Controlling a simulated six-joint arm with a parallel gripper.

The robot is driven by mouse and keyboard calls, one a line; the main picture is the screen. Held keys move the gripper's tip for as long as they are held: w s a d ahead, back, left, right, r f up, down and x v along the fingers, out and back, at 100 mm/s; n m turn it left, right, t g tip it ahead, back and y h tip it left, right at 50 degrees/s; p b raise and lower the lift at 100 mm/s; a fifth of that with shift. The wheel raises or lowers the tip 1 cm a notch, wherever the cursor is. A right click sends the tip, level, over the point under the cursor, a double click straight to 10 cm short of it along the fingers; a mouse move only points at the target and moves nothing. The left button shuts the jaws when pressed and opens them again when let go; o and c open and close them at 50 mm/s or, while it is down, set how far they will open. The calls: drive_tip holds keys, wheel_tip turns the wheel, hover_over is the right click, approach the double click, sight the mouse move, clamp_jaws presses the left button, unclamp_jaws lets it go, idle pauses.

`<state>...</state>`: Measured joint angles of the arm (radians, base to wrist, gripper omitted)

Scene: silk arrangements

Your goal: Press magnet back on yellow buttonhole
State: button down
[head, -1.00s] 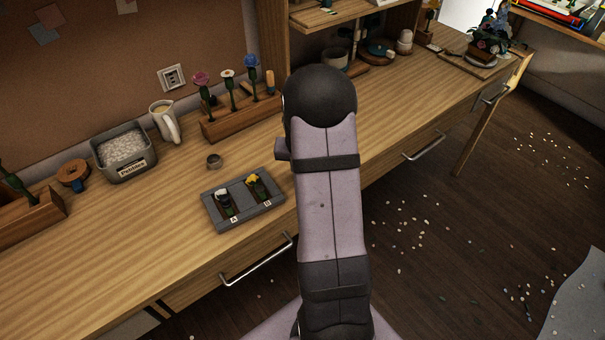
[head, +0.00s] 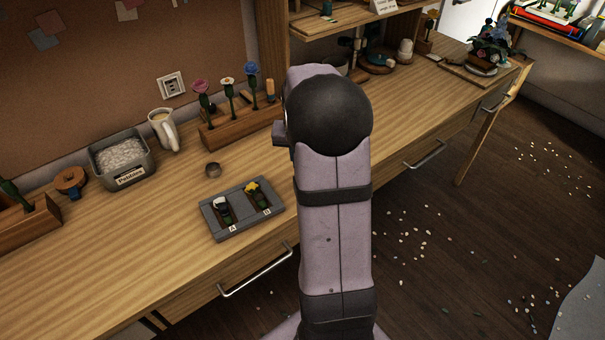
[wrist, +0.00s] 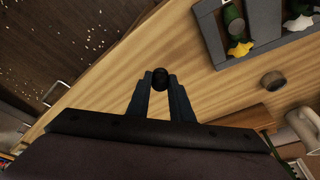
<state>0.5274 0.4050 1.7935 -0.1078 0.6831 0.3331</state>
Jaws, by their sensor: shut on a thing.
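The yellow buttonhole (head: 254,190) lies in the slot marked B of a grey two-slot tray (head: 243,233) on the desk. It also shows in the wrist view (wrist: 239,46), its yellow flower towards the slot's lower end. A white buttonhole (head: 221,203) lies in slot A. My gripper (wrist: 160,80) is shut on a small round black piece (wrist: 160,76), which looks like the magnet back. It holds this over bare desk, apart from the tray. In the head view my arm hides the gripper.
A small round metallic piece (head: 213,170) sits on the desk behind the tray. A pebble tub (head: 121,160), a mug (head: 163,129) and a wooden flower stand (head: 238,124) stand farther back. The desk around the tray is mostly clear.

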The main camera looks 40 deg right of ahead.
wheel_tip(320, 180, up, 2)
drive_tip(key=shift+r, duration=0.15)
drive_tip(key=shift+w+a+r, duration=0.1)
drive_tip(key=shift+r, duration=0.15)
drive_tip(key=w+a+p, duration=0.1)
drive_tip(key=a+p, duration=0.5)
drive_tip(key=a, duration=0.7)
drive_tip(key=shift+w+a+r, duration=0.2)
drive_tip(key=shift+w, duration=0.05)
drive_tip(key=shift+f, duration=0.15)
drive_tip(key=shift+f+b, duration=2.45)
drive_tip(key=shift+f, duration=0.65)
